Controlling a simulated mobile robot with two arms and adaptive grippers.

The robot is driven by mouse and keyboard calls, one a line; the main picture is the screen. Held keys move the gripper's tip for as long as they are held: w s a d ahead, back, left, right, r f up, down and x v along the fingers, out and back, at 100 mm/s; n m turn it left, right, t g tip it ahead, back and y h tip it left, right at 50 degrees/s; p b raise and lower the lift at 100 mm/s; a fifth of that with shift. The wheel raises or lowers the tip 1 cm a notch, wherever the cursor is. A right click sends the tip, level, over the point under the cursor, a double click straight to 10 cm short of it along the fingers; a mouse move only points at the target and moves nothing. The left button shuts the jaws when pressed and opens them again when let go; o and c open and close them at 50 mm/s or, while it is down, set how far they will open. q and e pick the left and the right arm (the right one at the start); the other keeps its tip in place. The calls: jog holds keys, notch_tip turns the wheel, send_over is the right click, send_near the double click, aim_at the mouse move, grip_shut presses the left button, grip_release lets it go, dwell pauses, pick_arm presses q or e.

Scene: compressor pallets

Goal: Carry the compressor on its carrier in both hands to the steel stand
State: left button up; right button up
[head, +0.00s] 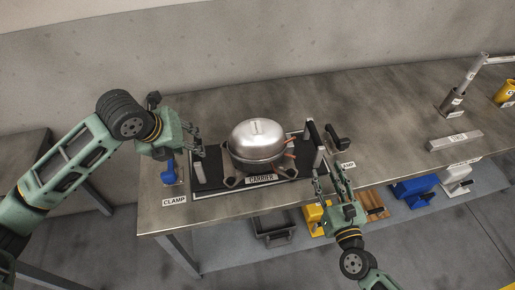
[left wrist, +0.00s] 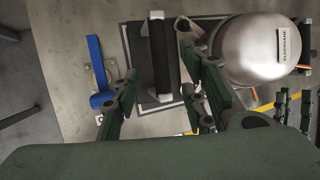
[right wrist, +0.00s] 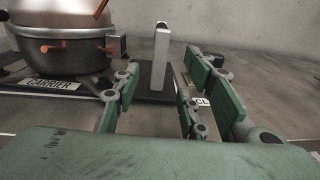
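The silver domed compressor (head: 258,142) with copper-coloured stubs stands upright on the black carrier (head: 209,181), whose front is labelled CARRIER. The carrier lies on the workbench, with an upright handle at each end. My left gripper (head: 196,143) is open at the left handle (head: 200,171). In the left wrist view, that handle (left wrist: 160,55) shows between the spread fingers; contact is not clear. My right gripper (head: 326,174) is open near the right handle (head: 318,157). In the right wrist view, the handle (right wrist: 160,60) stands ahead, between the fingers. I cannot identify the steel stand.
A blue clamp (head: 170,173) sits left of the carrier and a black clamp (head: 339,142) right of it. Tubes and a grey bar (head: 455,141) stand on the right of the bench (head: 390,105). Coloured items fill the shelf below. Another grey table (head: 22,155) stands left.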

aim_at(319, 159)
pick_arm(q)
jog(key=x, duration=0.7)
jog(key=shift+w+d+f, duration=0.1)
jog(key=shift+w+f, duration=0.05)
jog(key=shift+f, duration=0.1)
pick_arm(e)
jog(key=w, duration=0.2)
jog(key=w+a, duration=0.1)
jog(key=w, duration=0.4)
jog(key=shift+w+a, duration=0.15)
jog(key=shift+w, duration=0.05)
pick_arm(q)
jog(key=shift+c, duration=0.4)
pick_arm(e)
jog(key=shift+c, duration=0.4)
pick_arm(q)
grip_shut()
pick_arm(e)
grip_shut()
